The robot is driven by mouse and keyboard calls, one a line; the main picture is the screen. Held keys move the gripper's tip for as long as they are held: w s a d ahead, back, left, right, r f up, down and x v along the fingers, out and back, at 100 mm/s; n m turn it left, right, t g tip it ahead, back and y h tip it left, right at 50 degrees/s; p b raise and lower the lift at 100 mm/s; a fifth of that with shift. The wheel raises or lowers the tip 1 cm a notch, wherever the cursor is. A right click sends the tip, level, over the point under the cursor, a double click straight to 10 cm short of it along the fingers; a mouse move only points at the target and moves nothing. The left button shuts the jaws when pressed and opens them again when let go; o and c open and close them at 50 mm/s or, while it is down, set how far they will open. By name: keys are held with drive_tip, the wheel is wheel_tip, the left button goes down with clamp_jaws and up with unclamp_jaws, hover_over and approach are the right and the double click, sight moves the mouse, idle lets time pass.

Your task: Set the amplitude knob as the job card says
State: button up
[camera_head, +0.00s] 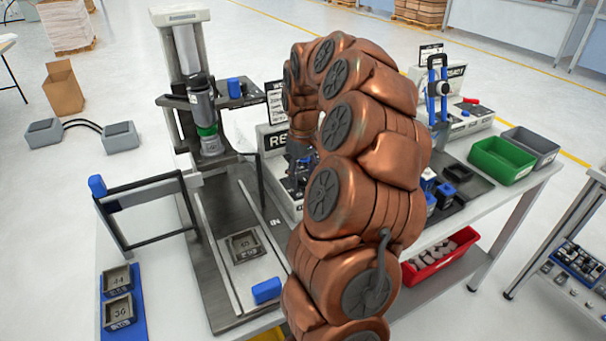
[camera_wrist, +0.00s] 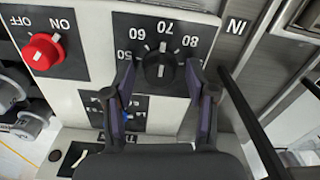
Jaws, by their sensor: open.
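The amplitude knob (camera_wrist: 157,72) is black and round, on a black dial plate with numbers from 50 up. Its white mark points up in the wrist view, close to the 70. My gripper (camera_wrist: 160,76) is open, with one dark finger on each side of the knob; I cannot tell whether they touch it.
A red rotary switch (camera_wrist: 43,51) marked ON and OFF sits left of the dial in the wrist view. A dark rod (camera_wrist: 250,122) runs to the right. In the head view, a press (camera_head: 188,60) stands left of my arm and a green bin (camera_head: 500,160) to the right.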

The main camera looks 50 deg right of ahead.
clamp_jaws()
idle(0.4)
drive_tip(key=shift+f+b, duration=0.1)
drive_tip(key=shift+b, duration=0.25)
drive_tip(key=m+b, duration=0.2)
drive_tip(key=b, duration=0.1)
drive_tip(key=shift+f+m, duration=0.2)
drive_tip(key=shift+m, duration=0.2)
drive_tip(key=m+b, duration=0.2)
drive_tip(key=b, duration=0.1)
drive_tip(key=shift+r+m, duration=0.1)
drive_tip(key=shift+m, duration=0.3)
drive_tip(key=shift+r+m+b, duration=0.15)
drive_tip(key=shift+m+b, duration=0.8)
drive_tip(key=shift+m, duration=0.15)
